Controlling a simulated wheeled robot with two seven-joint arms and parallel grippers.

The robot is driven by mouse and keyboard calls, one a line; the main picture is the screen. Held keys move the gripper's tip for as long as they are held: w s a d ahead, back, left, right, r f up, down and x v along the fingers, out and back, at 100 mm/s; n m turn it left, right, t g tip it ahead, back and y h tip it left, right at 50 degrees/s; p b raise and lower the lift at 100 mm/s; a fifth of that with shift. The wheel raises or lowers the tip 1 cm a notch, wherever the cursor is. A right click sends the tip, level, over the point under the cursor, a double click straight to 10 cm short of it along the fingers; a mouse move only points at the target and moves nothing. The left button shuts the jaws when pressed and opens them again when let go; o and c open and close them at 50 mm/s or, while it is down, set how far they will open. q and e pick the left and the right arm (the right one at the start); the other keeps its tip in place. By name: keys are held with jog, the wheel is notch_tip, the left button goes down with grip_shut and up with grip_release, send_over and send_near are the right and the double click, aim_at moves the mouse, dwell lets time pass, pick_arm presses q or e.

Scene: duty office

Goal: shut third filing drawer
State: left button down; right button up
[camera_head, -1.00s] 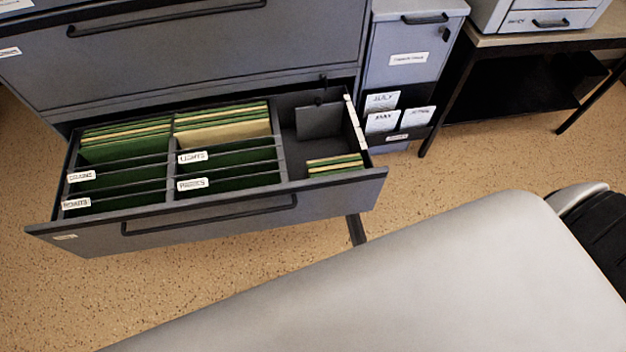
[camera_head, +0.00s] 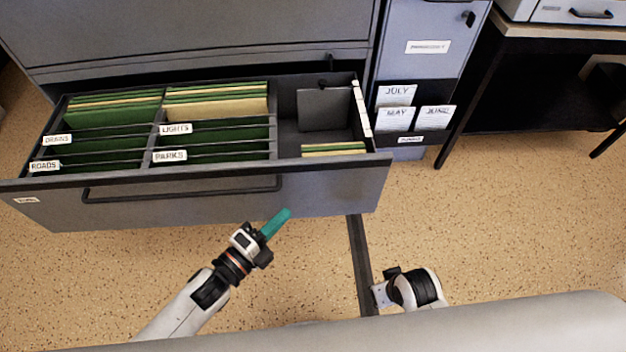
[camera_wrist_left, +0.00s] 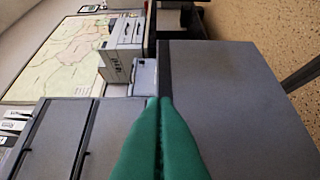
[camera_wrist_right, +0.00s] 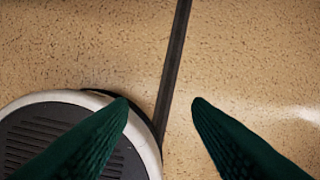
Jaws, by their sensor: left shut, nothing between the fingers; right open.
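The grey filing drawer (camera_head: 330,195) stands pulled out of its cabinet, with a long dark bar handle (camera_head: 180,190) on its front. Green and tan folders (camera_head: 215,103) fill two of its columns, and a right compartment holds a few more. My left gripper (camera_head: 278,222) has teal fingers, shut and empty, in front of the drawer's face and right of the handle. In the left wrist view the shut fingers (camera_wrist_left: 160,105) lie before a large grey panel. My right gripper (camera_wrist_right: 160,105) is open and empty above the floor.
A narrow cabinet (camera_head: 428,70) with a rack of month cards (camera_head: 397,119) stands right of the drawer. A table (camera_head: 560,32) is further right. A dark strip (camera_head: 360,265) runs along the floor. Speckled floor (camera_head: 510,230) is open at the right.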

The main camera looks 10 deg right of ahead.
aim_at(316, 165)
pick_arm(q)
jog(key=x, duration=0.3)
jog(key=w+a+b+x, duration=0.1)
jog(key=x, duration=0.7)
jog(key=shift+w+a+f+b, duration=0.1)
jog(key=shift+w+a+b, duration=0.2)
jog(key=shift+w, duration=0.6)
pick_arm(e)
jog(key=v, duration=0.3)
jog(key=w+v, duration=0.1)
jog(key=v, duration=0.1)
jog(key=shift+r, duration=0.5)
pick_arm(q)
jog(key=shift+w, duration=0.15)
pick_arm(e)
jog(key=shift+w+d, duration=0.1)
jog(key=shift+w, duration=0.05)
